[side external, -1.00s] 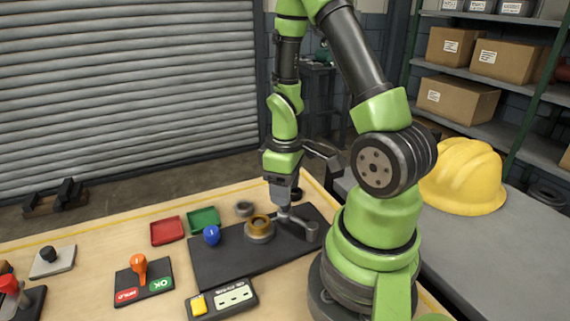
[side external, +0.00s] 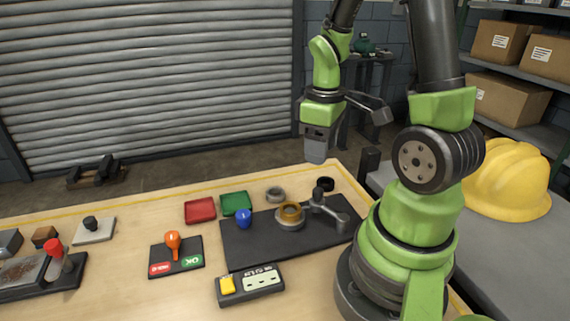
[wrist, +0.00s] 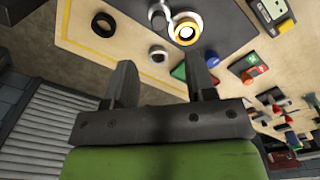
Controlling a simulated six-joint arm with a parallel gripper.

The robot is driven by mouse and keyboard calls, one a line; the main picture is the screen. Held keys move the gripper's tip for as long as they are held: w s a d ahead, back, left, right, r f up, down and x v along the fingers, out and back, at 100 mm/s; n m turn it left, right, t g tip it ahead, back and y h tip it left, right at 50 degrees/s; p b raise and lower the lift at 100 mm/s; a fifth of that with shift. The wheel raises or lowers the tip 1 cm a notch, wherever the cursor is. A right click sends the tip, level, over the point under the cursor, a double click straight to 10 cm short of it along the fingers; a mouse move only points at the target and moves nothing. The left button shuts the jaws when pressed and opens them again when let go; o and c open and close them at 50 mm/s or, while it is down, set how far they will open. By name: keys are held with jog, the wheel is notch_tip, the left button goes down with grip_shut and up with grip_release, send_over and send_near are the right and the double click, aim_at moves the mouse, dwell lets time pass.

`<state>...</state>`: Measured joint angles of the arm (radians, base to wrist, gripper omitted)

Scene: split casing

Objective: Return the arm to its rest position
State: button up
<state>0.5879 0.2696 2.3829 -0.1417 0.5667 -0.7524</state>
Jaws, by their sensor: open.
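My gripper (side external: 316,150) hangs in the air above the back edge of the workbench, at the far side of the dark mat, clear of everything on it. In the wrist view its two fingers (wrist: 160,84) stand wide apart with nothing between them. On the dark mat (side external: 250,243) sits a round grey casing with a brass-coloured ring (side external: 291,213). A grey lever-like clamp (side external: 328,207) with a dark knob stands just right of it. A blue knob (side external: 243,218) is at the mat's left.
A red tray (side external: 200,210) and a green tray (side external: 236,203) lie behind the mat. A grey ring (side external: 276,193) and a black ring (side external: 326,184) lie near the back edge. An orange-handled switch (side external: 173,243) and a yellow-button box (side external: 250,285) are nearer. A yellow helmet (side external: 508,178) is at right.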

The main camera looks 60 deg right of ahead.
jog(key=s+a+r+m+t+y, duration=0.2)
jog(key=a+r+t, duration=0.5)
jog(key=a+r, duration=0.7)
jog(key=shift+s+a+r+m, duration=0.2)
jog(key=shift+s+r+m, duration=0.4)
jog(key=shift+m, duration=0.5)
dwell(1.4)
